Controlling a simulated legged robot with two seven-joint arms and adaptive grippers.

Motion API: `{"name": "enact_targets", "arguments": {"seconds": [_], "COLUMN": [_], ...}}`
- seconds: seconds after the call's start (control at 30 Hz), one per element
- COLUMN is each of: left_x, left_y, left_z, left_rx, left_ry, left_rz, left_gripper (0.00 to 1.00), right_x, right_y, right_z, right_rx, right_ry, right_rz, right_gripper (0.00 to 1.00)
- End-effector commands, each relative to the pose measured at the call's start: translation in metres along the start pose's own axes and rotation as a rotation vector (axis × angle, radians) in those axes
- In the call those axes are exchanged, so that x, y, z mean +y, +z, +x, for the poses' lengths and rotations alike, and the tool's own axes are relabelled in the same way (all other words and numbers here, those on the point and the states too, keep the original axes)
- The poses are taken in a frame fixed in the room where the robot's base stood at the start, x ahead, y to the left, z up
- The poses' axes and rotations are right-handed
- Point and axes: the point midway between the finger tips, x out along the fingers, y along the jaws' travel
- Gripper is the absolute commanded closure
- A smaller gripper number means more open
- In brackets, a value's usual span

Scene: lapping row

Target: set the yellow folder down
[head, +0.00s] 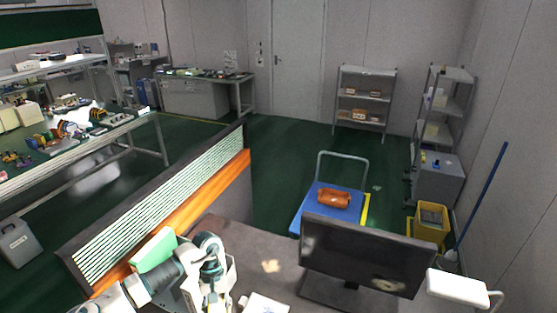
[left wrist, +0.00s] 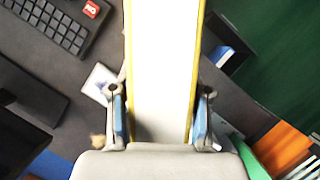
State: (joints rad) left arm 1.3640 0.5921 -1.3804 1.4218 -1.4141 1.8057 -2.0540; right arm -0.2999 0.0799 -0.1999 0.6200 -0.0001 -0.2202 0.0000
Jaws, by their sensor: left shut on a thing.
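In the left wrist view my left gripper (left wrist: 162,108) is shut on the yellow folder (left wrist: 193,60), with one blue-padded finger on each side. The folder shows as a long white face with narrow yellow edges, running up out of the top of the picture. Below it is the dark grey desk top (left wrist: 85,120); I cannot tell whether the folder touches it. In the head view my left arm reaches over the desk (head: 283,248) at the bottom, and I cannot make out the folder there. My right gripper is in neither view.
A monitor (head: 366,253) stands on the desk's right part. A keyboard (left wrist: 50,22) and a white pad (left wrist: 100,82) lie on the desk. A green folder (head: 153,250) stands by the orange-edged partition (head: 190,208). A blue cart (head: 313,207) with an orange bin is beyond.

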Motion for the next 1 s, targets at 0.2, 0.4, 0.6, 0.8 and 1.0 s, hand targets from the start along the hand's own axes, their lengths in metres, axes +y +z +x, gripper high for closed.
{"name": "enact_targets", "arguments": {"seconds": [0.2, 0.4, 0.6, 0.8, 1.0], "left_x": [-0.009, -0.028, -0.027, -0.026, -0.027], "left_y": [0.006, -0.001, -0.009, -0.013, -0.012], "left_z": [0.013, 0.022, 0.04, 0.05, 0.048], "left_rx": [0.003, 0.002, -0.001, -0.001, -0.001], "left_ry": [-0.081, -0.085, -0.085, -0.086, -0.086], "left_rz": [0.2, 0.216, 0.215, 0.214, 0.214], "left_gripper": [1.0, 1.0, 1.0, 1.0, 1.0], "right_x": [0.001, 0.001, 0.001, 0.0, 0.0], "right_y": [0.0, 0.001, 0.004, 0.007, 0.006], "right_z": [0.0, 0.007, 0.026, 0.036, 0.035], "right_rx": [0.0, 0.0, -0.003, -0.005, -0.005], "right_ry": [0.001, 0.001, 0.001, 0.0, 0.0], "right_rz": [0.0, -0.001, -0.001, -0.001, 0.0], "right_gripper": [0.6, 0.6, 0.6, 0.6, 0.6]}}
